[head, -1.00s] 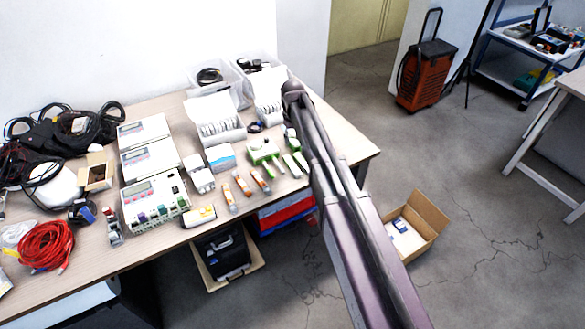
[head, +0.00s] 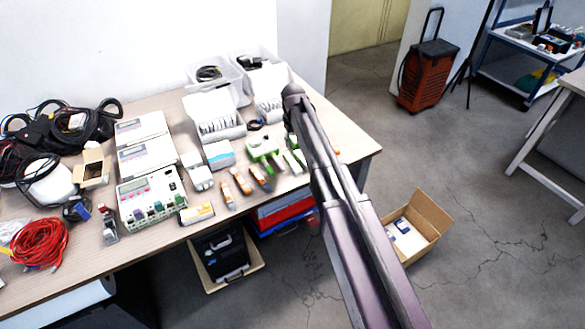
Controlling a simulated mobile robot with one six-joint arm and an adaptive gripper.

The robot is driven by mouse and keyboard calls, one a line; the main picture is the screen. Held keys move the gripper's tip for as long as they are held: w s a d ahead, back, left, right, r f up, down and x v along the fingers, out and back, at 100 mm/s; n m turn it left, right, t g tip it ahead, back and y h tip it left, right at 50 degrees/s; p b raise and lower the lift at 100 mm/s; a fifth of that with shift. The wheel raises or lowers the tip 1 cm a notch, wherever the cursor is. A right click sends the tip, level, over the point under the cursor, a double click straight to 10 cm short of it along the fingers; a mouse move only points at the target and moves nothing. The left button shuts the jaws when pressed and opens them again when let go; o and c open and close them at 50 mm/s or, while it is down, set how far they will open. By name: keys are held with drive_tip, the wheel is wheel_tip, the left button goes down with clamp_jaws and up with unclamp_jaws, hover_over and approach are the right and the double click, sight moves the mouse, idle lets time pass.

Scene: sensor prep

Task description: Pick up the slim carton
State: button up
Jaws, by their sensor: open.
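I cannot tell for certain which thing is the slim carton. A small white and yellow box-like piece (head: 197,214) lies at the table's front edge. Slim white and orange pieces (head: 242,181) lie side by side to its right. A white and blue box (head: 220,154) sits behind them. My arm reaches from the bottom of the head view up over the table's right part. My gripper is hidden, so its jaws and anything near them do not show.
White devices (head: 150,197) and a red cable coil (head: 38,243) crowd the table's left. Open white boxes (head: 215,118) and clear bins (head: 217,78) stand at the back. An open cardboard box (head: 432,215) with small boxes inside is on the floor right of my arm.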

drive_tip(key=b, duration=0.5)
hover_over(293, 162)
drive_tip(key=shift+f, duration=2.5)
drive_tip(key=shift+f, duration=0.15)
drive_tip(key=shift+f+b, duration=2.35)
drive_tip(key=shift+f, duration=0.1)
drive_tip(key=shift+s+a, duration=0.1)
clamp_jaws()
